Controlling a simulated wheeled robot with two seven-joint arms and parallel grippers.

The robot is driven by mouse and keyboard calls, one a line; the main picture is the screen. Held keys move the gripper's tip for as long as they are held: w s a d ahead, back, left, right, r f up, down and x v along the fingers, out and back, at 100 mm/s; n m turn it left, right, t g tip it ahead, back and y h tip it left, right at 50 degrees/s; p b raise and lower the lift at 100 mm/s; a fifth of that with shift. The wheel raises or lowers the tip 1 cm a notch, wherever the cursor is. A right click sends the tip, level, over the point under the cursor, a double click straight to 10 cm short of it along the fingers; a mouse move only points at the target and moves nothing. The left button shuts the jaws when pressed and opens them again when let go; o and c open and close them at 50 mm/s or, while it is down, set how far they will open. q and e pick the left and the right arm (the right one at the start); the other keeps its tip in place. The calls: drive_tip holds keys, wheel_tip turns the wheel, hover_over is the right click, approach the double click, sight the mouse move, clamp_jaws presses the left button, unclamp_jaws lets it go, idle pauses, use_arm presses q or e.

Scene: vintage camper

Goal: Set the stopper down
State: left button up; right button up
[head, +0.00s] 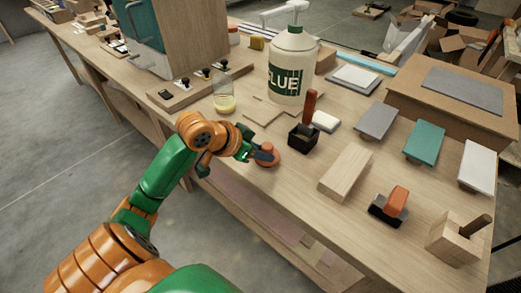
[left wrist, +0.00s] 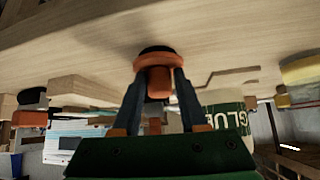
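The stopper is a round orange piece with a knob and a dark underside; in the head view the stopper (head: 268,157) is at the near edge of the wooden workbench (head: 300,190). My left gripper (head: 262,153) reaches in from the left and its fingers partly cover the stopper. In the left wrist view, which is upside down, the fingers of my left gripper (left wrist: 160,88) lie along both sides of the knob of the stopper (left wrist: 158,62). They look shut on it. The dark underside faces the bench top; I cannot tell whether it touches. My right gripper is out of view.
A glue bottle (head: 292,68) and a glass jar (head: 223,95) stand behind the gripper. A black holder with a brown handle (head: 303,137) is just right of the stopper. A wood block (head: 345,172) lies farther right. Bare bench lies in front of the holder.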

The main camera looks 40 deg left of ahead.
use_arm(q)
drive_tip(key=shift+o, duration=1.3)
drive_tip(key=shift+r, duration=0.2)
drive_tip(key=p+v, duration=0.1)
drive_tip(key=v, duration=1.1)
